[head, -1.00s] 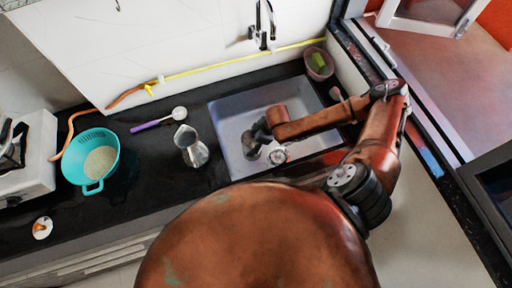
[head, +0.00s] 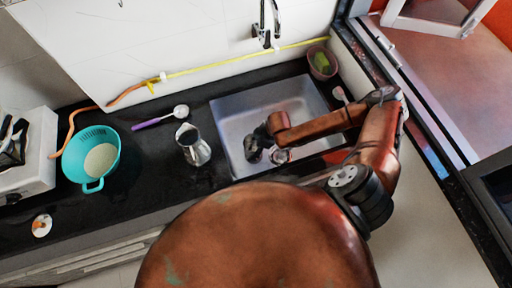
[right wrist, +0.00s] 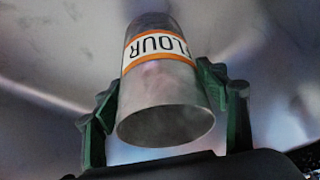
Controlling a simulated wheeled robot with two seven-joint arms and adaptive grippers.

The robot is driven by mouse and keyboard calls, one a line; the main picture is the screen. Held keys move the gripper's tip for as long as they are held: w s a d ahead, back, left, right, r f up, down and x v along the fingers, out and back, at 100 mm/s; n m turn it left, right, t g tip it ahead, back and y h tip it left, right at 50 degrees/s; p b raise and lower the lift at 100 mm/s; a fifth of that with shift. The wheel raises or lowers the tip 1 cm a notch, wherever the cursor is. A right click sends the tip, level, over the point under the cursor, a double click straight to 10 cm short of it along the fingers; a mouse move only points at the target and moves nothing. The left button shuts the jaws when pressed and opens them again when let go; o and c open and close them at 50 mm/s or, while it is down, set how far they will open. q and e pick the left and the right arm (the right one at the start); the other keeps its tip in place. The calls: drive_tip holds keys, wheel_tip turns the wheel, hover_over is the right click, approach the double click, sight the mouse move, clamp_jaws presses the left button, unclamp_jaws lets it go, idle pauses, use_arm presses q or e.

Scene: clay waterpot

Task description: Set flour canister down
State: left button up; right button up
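The flour canister (right wrist: 160,85) is a grey metal cylinder with a white and orange FLOUR label, whose letters appear upside down in the right wrist view. My right gripper (right wrist: 165,105) has its green fingers on both sides of it, against its wall. In the head view the right gripper (head: 266,152) is over the sink basin (head: 238,103), and the canister's round metal end (head: 281,156) shows beside it. Whether the canister touches the sink floor cannot be told. My left gripper is not in view.
A metal pitcher (head: 192,146) stands on the dark counter left of the sink, near a purple-handled scoop (head: 160,119). A teal colander (head: 91,160) sits farther left by the stove (head: 28,155). A faucet (head: 265,35) and a bowl with a sponge (head: 321,64) are behind the sink.

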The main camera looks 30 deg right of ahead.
drive_tip(key=shift+o, duration=1.1)
drive_tip(key=shift+d+r, duration=0.1)
drive_tip(key=shift+r, duration=0.2)
drive_tip(key=p+v, duration=0.2)
drive_tip(key=v, duration=0.9)
drive_tip(key=shift+r, duration=0.35)
